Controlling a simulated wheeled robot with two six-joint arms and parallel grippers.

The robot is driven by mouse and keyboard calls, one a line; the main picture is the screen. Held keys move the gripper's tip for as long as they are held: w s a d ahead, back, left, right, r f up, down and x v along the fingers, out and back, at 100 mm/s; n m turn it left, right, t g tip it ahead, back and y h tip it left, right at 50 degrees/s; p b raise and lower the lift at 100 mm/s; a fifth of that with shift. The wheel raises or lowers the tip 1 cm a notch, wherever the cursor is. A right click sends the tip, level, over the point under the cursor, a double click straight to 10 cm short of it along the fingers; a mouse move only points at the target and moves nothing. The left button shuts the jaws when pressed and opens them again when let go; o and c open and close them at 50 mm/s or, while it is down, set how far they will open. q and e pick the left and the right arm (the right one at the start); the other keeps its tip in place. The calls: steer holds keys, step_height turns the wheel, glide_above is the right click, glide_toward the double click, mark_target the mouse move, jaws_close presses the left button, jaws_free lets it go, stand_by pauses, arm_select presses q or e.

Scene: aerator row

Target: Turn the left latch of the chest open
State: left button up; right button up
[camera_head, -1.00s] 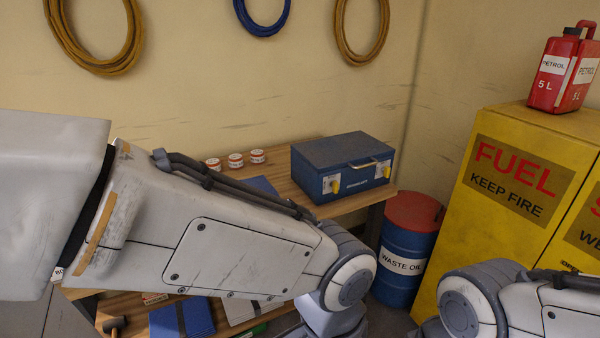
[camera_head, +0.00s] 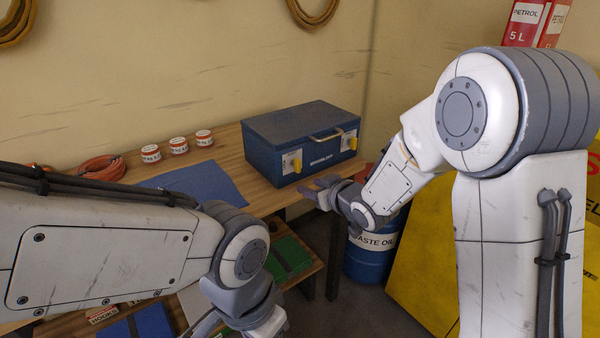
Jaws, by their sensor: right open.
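The blue chest (camera_head: 262,160) stands closed on the wooden bench, with a metal handle (camera_head: 326,135) on its front. Its left latch (camera_head: 297,161) is a yellow lever on a pale plate and looks roughly upright. Its right latch (camera_head: 347,142) is a similar yellow lever. My right gripper (camera_head: 312,189) is open and empty, in front of and slightly below the chest front, a little right of the left latch and apart from it. My left arm comes in at the lower left; its gripper is out of the picture below.
A blue mat (camera_head: 203,184) lies left of the chest, with several white-and-red tins (camera_head: 178,146) and a coiled orange hose (camera_head: 101,167) behind. A waste oil drum (camera_head: 368,262) stands right of the bench. A yellow cabinet (camera_head: 420,275) is partly behind my right arm.

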mark_target(299, 164)
arm_select(q)
steer(key=shift+f, duration=0.65)
arm_select(e)
steer(key=w+a+t+y, duration=0.1)
steer(key=w, duration=0.3)
steer(key=w+a+f+t+y, duration=0.1)
steer(key=w+y, duration=0.1)
steer(key=w, duration=0.2)
steer(key=w+a+t+y, duration=0.1)
steer(key=w, duration=0.3)
steer(key=shift+w+f+n, duration=0.1)
steer(key=shift+f+n, duration=0.1)
steer(key=shift+n, duration=0.1)
jaws_close()
